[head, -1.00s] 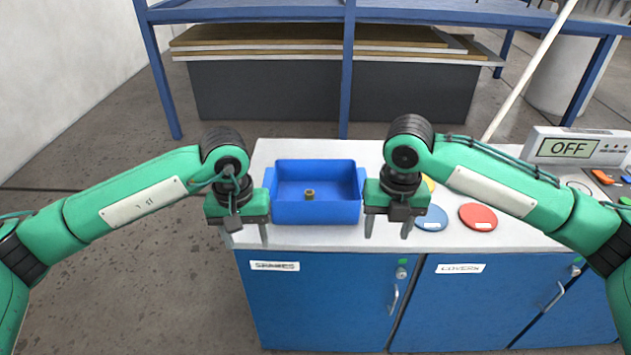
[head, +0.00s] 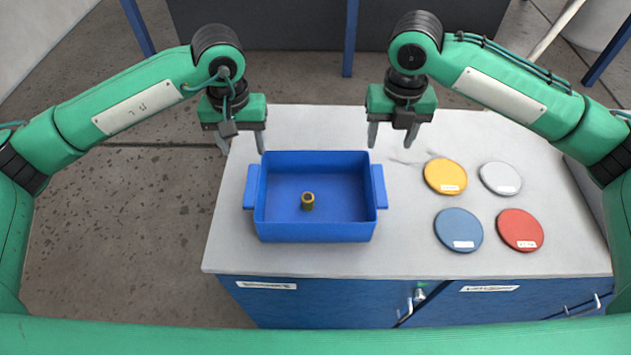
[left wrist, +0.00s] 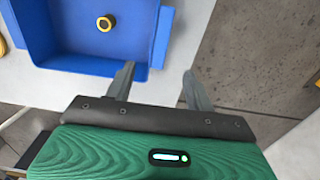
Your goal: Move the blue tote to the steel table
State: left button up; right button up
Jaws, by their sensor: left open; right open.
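The blue tote (head: 315,232) stands upright on the pale grey counter top, with a tab handle on its left and right sides. A small brass-coloured ring-like part (head: 307,201) is inside it on the floor. My left gripper (head: 242,145) is open and empty, above and behind the tote's left end. My right gripper (head: 392,138) is open and empty, above and behind its right end. In the left wrist view the tote (left wrist: 95,62) lies beyond the open left fingers (left wrist: 158,88). I cannot identify a steel table with certainty.
Yellow (head: 445,176), white (head: 500,178), blue (head: 458,230) and red (head: 520,230) discs lie on the counter (head: 410,255) right of the tote. Blue cabinet doors (head: 330,303) are below. Open floor (head: 110,230) lies to the left.

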aim_at(252, 184)
pick_arm(q)
jog(key=f, duration=1.3)
jog(key=shift+s+f, duration=0.25)
jog(key=shift+f, duration=0.1)
pick_arm(e)
jog(key=f, duration=1.3)
jog(key=shift+s+f, duration=0.3)
pick_arm(q)
jog(key=shift+c, duration=0.2)
pick_arm(e)
jog(key=shift+c, duration=0.2)
pick_arm(q)
grip_shut()
pick_arm(e)
grip_shut()
